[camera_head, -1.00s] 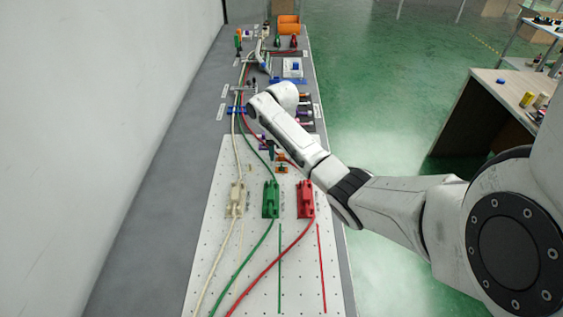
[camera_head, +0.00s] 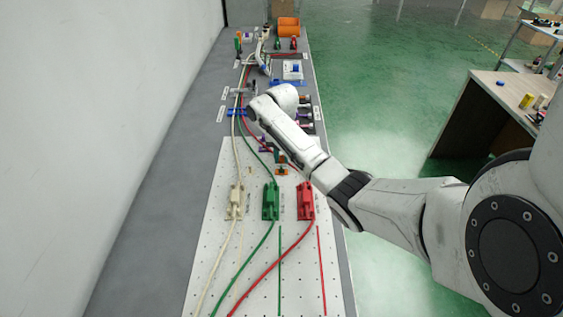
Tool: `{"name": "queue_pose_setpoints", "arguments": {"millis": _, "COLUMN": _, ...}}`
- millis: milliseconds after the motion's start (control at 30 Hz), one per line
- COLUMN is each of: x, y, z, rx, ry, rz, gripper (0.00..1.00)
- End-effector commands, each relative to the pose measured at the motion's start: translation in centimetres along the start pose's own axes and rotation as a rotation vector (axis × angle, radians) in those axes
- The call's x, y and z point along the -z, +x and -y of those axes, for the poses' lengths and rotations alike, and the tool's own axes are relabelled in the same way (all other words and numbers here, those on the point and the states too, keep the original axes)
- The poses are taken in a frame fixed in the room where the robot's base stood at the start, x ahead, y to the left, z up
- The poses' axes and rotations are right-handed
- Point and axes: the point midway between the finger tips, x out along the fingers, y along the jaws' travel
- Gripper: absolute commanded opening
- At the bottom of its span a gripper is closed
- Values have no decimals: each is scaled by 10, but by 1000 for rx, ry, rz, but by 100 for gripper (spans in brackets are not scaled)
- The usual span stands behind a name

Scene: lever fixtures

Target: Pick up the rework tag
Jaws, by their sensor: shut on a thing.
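I cannot make out the rework tag in the head view. What the jaws hold does not show. Small purple and orange parts (camera_head: 281,170) lie on the bench just beside my forearm, too small to identify.
The long grey bench (camera_head: 165,165) runs along a white wall. A white pegboard (camera_head: 215,235) carries cream (camera_head: 235,201), green (camera_head: 270,201) and red (camera_head: 305,201) fixtures with cables. An orange bin (camera_head: 288,26) stands at the far end.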

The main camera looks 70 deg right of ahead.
Motion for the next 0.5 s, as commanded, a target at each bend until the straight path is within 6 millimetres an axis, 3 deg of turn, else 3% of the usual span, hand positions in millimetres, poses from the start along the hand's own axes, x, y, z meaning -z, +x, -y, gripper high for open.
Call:
{"name": "queue_pose_setpoints", "arguments": {"millis": 233, "x": 0, "y": -8, "z": 0, "rx": -1, "ry": 0, "rz": 2, "gripper": 0}}
{"name": "queue_pose_setpoints", "arguments": {"millis": 500, "x": 6, "y": -39, "z": 4, "rx": -3, "ry": 0, "rz": 1, "gripper": 0}}
